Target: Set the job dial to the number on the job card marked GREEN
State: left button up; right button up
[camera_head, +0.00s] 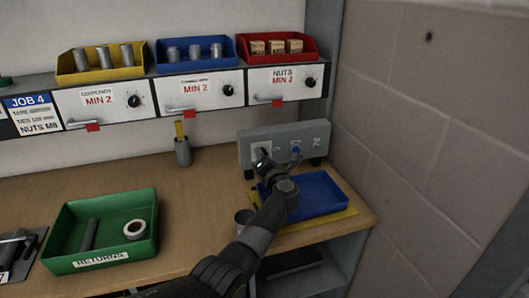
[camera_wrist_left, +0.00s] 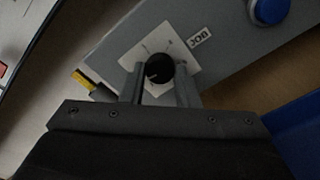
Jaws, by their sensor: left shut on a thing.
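My left gripper (camera_head: 264,160) reaches the front of a grey box (camera_head: 309,133) at the right end of the bench and hides much of its left side. In the left wrist view its fingers (camera_wrist_left: 158,88) are shut on the black job dial (camera_wrist_left: 159,67), one on each side. My right gripper is not in view.
A blue button (camera_head: 296,150) is right of the dial. A blue tray (camera_head: 322,192) lies below the box. A green RETURNS tray (camera_head: 104,228) holds a dark rod and a ring. Drawers with coloured bins run above. The bench middle is mostly clear; a brick wall (camera_head: 440,130) bounds the right.

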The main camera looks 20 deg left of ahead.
pick_arm(q)
jog(key=shift+d+r+m+p, duration=0.1)
jog(key=shift+m+p, duration=1.95)
jog(key=shift+m, duration=4.7)
jog(key=shift+r+m+p, duration=0.1)
jog(key=shift+m+p, duration=1.9)
jog(key=shift+m, duration=4.75)
jog(key=shift+f, duration=0.1)
jog(key=o, duration=1)
